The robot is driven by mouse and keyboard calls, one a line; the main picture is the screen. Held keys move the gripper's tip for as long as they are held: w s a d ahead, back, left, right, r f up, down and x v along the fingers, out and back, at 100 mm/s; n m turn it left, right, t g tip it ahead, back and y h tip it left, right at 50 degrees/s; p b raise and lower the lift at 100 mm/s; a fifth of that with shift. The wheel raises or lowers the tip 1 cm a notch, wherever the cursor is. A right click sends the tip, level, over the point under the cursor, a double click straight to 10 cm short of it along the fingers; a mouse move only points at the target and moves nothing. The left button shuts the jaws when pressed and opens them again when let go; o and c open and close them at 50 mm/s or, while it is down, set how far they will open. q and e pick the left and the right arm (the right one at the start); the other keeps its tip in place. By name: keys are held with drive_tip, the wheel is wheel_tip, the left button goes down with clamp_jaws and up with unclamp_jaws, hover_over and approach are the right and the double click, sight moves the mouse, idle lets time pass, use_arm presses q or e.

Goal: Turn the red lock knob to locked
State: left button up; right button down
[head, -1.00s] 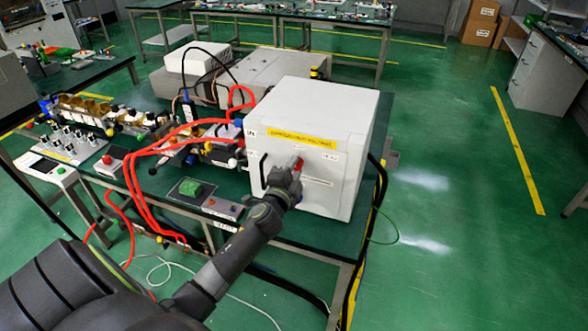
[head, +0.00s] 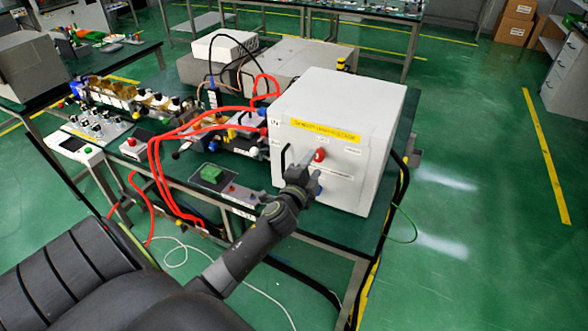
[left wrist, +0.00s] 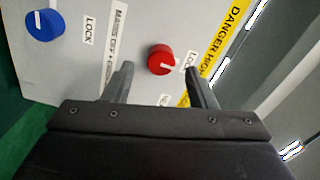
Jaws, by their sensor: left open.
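The red lock knob (head: 319,155) is on the front of the white box (head: 345,100), below a yellow danger label. In the left wrist view the red knob (left wrist: 160,58) shows between and beyond my fingers, with a white line lying nearly level across its face. A partly hidden "LOCK" label is just right of it. My left gripper (head: 304,176) is open and empty, just below and left of the red knob. Its fingers show apart in the left wrist view (left wrist: 159,80), and I see no contact with the knob. My right gripper is not in view.
A blue knob (head: 317,189) is lower on the same panel, and it shows at top left in the wrist view (left wrist: 45,24). A dark handle is on the panel's left. Floor to the right is clear.

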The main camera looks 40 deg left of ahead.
use_arm(q)
drive_tip(key=b+v, duration=0.2)
drive_tip(key=v, duration=1.2)
drive_tip(key=shift+s+d, duration=0.2)
drive_tip(key=shift+s, duration=0.15)
drive_tip(key=shift+r, duration=0.1)
drive_tip(key=s+a+f+n+g+h, duration=0.1)
drive_tip(key=s+f+n+g, duration=0.25)
drive_tip(key=f, duration=1.25)
drive_tip(key=s+f+n+g, duration=0.3)
drive_tip(key=s+f+g, duration=0.15)
drive_tip(key=f, duration=1.15)
drive_tip(key=s+d+f+n+g+h, duration=0.1)
drive_tip(key=s+d+f+n+g, duration=0.1)
drive_tip(key=s+f, duration=0.8)
drive_tip(key=s+d+f+n+g+h, duration=0.1)
drive_tip(key=s+f+n+g, duration=0.3)
drive_tip(key=s+f, duration=0.6)
drive_tip(key=s+d+g, duration=0.1)
drive_tip(key=s+g, duration=0.1)
drive_tip(key=s, duration=0.5)
drive_tip(key=shift+s+f+n, duration=0.15)
drive_tip(key=shift+s+n, duration=0.2)
drive_tip(key=shift+s, duration=0.05)
